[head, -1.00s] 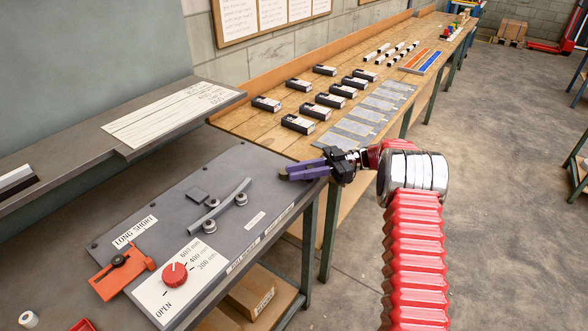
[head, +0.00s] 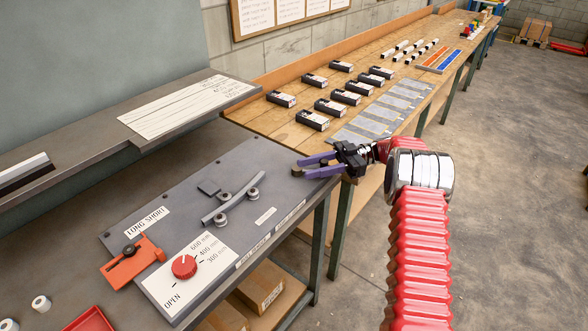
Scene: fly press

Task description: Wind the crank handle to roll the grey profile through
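The grey profile (head: 233,194) is a slightly curved bar lying between several small rollers (head: 222,218) on the dark grey bench plate (head: 270,165). I cannot make out a crank handle for certain. An orange slide with a black knob (head: 130,251) sits by the LONG/SHORT label. A red dial (head: 184,266) sits on a white panel marked OPEN and several mm settings. My gripper (head: 299,166) has purple fingers spread apart, with nothing visible between them. It is over the plate's far right corner, to the right of the profile and apart from it.
A grey shelf (head: 90,145) with a paper chart (head: 188,107) runs along the left. A wooden bench (head: 290,130) behind holds several black boxes (head: 313,120) and grey sheets. A red tray (head: 88,320) and white rolls lie at lower left. The floor at right is clear.

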